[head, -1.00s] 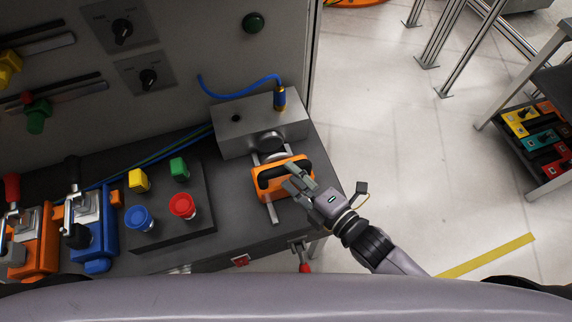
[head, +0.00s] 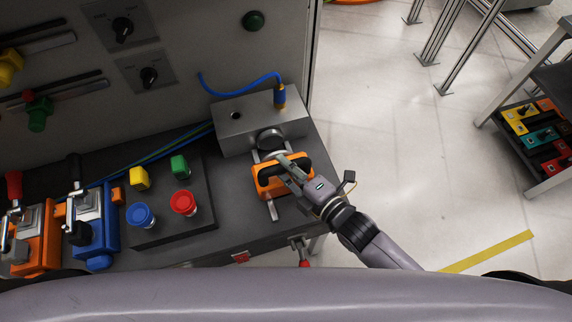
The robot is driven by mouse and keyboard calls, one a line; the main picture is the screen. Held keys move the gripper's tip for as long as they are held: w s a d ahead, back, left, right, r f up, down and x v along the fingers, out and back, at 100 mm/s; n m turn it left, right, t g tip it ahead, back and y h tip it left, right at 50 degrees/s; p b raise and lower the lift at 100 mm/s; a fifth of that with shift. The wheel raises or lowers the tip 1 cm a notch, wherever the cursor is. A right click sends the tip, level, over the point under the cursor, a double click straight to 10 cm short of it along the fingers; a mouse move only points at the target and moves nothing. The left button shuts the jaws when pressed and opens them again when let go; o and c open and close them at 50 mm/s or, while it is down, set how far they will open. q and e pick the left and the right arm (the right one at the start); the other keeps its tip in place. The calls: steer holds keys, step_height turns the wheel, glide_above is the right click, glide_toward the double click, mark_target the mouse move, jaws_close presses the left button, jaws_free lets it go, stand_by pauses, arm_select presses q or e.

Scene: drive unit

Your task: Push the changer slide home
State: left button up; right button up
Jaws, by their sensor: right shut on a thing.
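The changer slide is an orange block (head: 268,187) with a black bar handle (head: 267,169). It sits on two metal rails (head: 272,210) at the right of the bench. A grey metal block (head: 233,128) with a round metal coupling (head: 270,139) stands behind it. The slide sits close in front of the coupling; whether they touch I cannot tell. My right gripper (head: 288,168) comes from the lower right and is shut on the black handle. Its fingers hide part of the handle. My left gripper is not in view.
A panel with a blue button (head: 141,215), a red button (head: 183,203), and yellow and green buttons lies left of the slide. Orange and blue toggle clamps (head: 92,228) stand further left. A blue cable (head: 240,83) plugs into the metal block.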

jaws_close()
steer(key=shift+w, duration=0.1)
steer(key=w+a+b, duration=0.1)
steer(key=w+a, duration=0.1)
steer(key=w, duration=0.5)
steer(key=shift+a, duration=0.15)
steer(key=shift+w+r, duration=0.1)
steer(key=shift+w, duration=0.05)
steer(key=shift+o, duration=1.3)
jaws_free()
steer(key=o, duration=0.4)
steer(key=shift+w+a, duration=0.1)
steer(key=shift+w, duration=0.05)
